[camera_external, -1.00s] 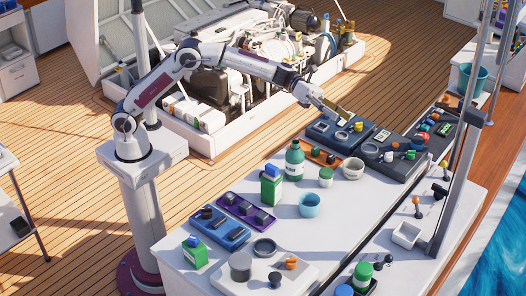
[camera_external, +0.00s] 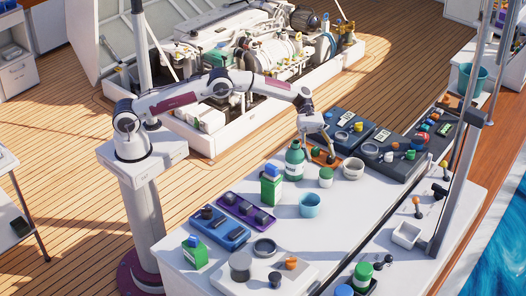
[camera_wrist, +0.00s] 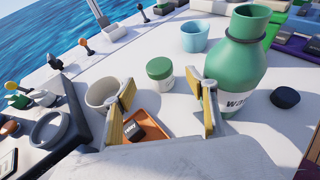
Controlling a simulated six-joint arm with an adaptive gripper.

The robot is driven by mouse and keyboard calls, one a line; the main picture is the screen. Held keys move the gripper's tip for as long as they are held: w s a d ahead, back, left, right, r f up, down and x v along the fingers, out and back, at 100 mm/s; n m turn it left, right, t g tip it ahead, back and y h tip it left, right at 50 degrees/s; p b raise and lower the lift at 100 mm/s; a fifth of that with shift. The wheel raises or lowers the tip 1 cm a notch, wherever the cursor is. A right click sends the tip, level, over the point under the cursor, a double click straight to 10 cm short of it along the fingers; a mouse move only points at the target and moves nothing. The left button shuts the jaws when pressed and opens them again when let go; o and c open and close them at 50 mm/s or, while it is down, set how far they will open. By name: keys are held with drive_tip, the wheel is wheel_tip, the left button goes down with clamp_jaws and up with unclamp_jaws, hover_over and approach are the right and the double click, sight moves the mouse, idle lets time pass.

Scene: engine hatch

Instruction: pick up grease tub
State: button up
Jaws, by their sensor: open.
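A small white tub with a green lid (camera_external: 326,177), which looks like the grease tub, stands upright on the white worktop. In the wrist view the tub (camera_wrist: 160,76) is beyond the fingertips, between the two fingers. My gripper (camera_external: 319,154) is open and empty, over the orange tray just behind the tub. The wrist view shows the gripper's yellow-padded fingers (camera_wrist: 168,92) spread apart, not touching the tub.
A green bottle (camera_external: 294,162) stands left of the tub, a cream cup (camera_external: 353,168) right of it, a light blue cup (camera_external: 310,204) in front. The orange tray (camera_wrist: 152,128) holds a dark item. Dark cases (camera_external: 395,165) lie at the back right.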

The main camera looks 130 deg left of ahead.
sight(324, 168)
drive_tip(key=shift+s+a+f, duration=0.1)
drive_tip(key=shift+s+f, duration=0.4)
drive_tip(key=shift+f, duration=0.15)
drive_tip(key=shift+x, duration=1.3)
drive_tip(key=shift+w, duration=0.1)
drive_tip(key=shift+w+a+x, duration=0.1)
drive_tip(key=shift+x, duration=0.7)
drive_tip(key=shift+w+a+x, duration=0.1)
drive_tip(key=shift+a+x, duration=0.05)
drive_tip(key=shift+x, duration=1.6)
